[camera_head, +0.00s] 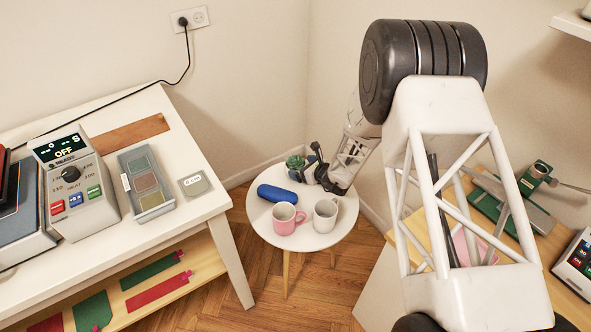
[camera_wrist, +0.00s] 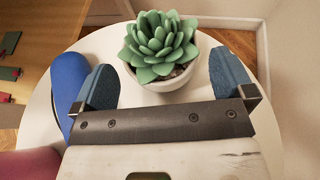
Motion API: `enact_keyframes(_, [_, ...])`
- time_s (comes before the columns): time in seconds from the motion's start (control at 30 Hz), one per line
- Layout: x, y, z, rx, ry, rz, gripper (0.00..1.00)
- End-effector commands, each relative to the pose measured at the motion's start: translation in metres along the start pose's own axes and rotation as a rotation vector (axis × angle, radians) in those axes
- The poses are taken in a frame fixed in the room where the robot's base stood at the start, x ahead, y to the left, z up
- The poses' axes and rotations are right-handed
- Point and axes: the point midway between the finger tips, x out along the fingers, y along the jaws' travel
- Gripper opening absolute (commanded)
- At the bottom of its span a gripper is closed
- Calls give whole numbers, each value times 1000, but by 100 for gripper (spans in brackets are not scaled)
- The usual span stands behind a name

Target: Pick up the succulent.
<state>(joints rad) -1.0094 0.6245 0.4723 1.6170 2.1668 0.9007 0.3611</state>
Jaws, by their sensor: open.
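The succulent (camera_wrist: 158,45) is a green rosette in a round white pot (camera_wrist: 170,84). It stands upright on the small round white table, and in the head view the succulent (camera_head: 294,162) shows at the table's back, partly hidden by my gripper. My gripper (camera_wrist: 164,78) is open in the wrist view, with one blue-padded finger on each side of the pot. Gaps show between the fingers and the pot; I cannot tell how far between them the pot sits. In the head view my gripper (camera_head: 316,165) is low over the table beside the plant.
The round table (camera_head: 265,228) also holds a blue case (camera_head: 277,194), a pink mug (camera_head: 286,219) and a white mug (camera_head: 325,214) close in front. A white worktable (camera_head: 190,216) with a heat press control box (camera_head: 75,185) stands left. Walls are close behind.

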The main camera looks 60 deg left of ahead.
Motion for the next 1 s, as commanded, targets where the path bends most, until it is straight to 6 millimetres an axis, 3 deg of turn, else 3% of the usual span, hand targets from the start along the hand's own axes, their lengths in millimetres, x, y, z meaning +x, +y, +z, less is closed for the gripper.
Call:
enact_keyframes(0.3, [24, 0, 0, 1, 0, 0, 100])
enact_keyframes(0.9, [26, 0, 0, 1, 0, 0, 100])
enact_keyframes(1.0, [26, 0, 0, 1, 0, 0, 88])
